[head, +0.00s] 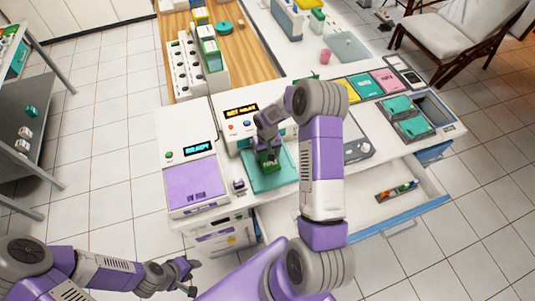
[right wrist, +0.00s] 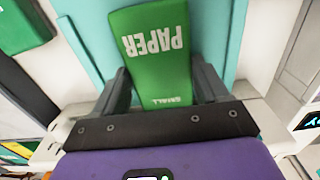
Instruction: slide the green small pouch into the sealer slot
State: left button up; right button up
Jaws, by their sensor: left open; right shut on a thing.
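The green small pouch (head: 269,164) is in my right gripper (head: 270,152), over a teal mat (head: 284,180) in front of the white machine with an orange display (head: 245,127), which looks like the sealer. In the right wrist view the pouch (right wrist: 154,48) reads "PAPER" and sits between the two fingers of my right gripper (right wrist: 163,88), which is shut on it. I cannot make out the slot; my arm covers part of that machine. My left gripper (head: 188,277) is open and empty at the lower left, away from the counter.
A purple-lidded machine (head: 195,184) stands left of the teal mat. Right of my arm are a grey-white device (head: 358,148), coloured packs (head: 364,87) and teal boxes (head: 413,127). An open drawer (head: 365,206) juts out below the counter.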

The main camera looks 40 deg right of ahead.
jog(key=shift+s+f+b, duration=0.1)
jog(key=shift+b, duration=0.2)
dwell(0.4)
jog(key=o, duration=1.1)
notch_tip(320, 180, up, 8)
jog(key=shift+f, duration=0.2)
